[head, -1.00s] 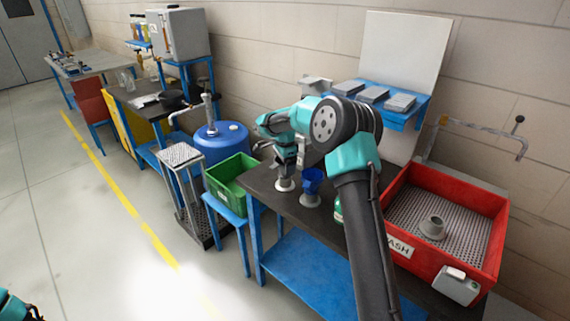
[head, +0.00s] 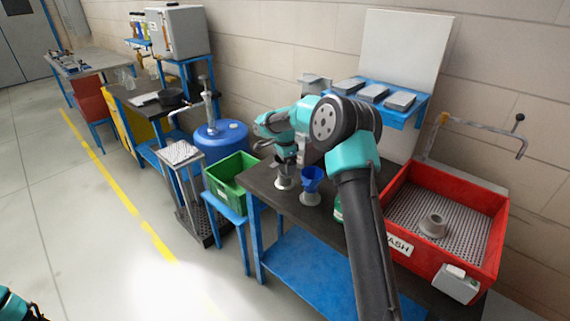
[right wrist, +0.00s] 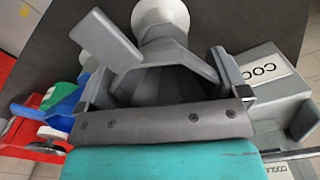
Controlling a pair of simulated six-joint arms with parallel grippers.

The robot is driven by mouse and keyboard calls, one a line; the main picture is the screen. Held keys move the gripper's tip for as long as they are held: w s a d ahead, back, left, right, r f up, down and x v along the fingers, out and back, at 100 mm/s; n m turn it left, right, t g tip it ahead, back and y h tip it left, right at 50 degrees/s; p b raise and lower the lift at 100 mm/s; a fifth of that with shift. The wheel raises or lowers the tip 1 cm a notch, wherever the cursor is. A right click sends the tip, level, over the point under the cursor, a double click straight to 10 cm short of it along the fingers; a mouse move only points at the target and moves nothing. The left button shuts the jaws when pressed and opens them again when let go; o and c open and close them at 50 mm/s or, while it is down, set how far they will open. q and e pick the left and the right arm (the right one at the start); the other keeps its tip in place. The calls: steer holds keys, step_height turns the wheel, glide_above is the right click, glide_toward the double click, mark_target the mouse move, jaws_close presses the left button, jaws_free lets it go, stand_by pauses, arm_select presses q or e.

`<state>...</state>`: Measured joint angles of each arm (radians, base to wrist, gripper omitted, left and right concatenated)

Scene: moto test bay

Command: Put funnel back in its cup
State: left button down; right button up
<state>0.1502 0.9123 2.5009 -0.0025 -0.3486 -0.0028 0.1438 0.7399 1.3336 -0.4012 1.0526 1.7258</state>
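A grey funnel (head: 283,170) sits upright on a pale cup with a flared foot (head: 284,185) on the dark bench and appears seated in it. In the right wrist view the funnel's tab (right wrist: 105,40) and the round pale foot (right wrist: 160,14) show beyond the fingers. My right gripper (head: 287,159) is just above the funnel; its fingers look spread on either side of the funnel's body, in the wrist view too (right wrist: 165,78). A blue funnel (head: 312,174) stands in another pale cup (head: 310,198) to the right. My left gripper is out of view.
A red wash tray (head: 400,262) with a grey part (head: 433,225) in it is at the right. A green crate (head: 232,170) stands left of the bench. A green bottle (head: 338,208) is near the blue funnel, partly hidden by my arm.

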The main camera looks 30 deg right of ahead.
steer(key=shift+o, duration=0.5)
steer(key=shift+r, duration=0.1)
step_height(320, 180, up, 17)
steer(key=shift+r, duration=0.15)
stand_by(0.5)
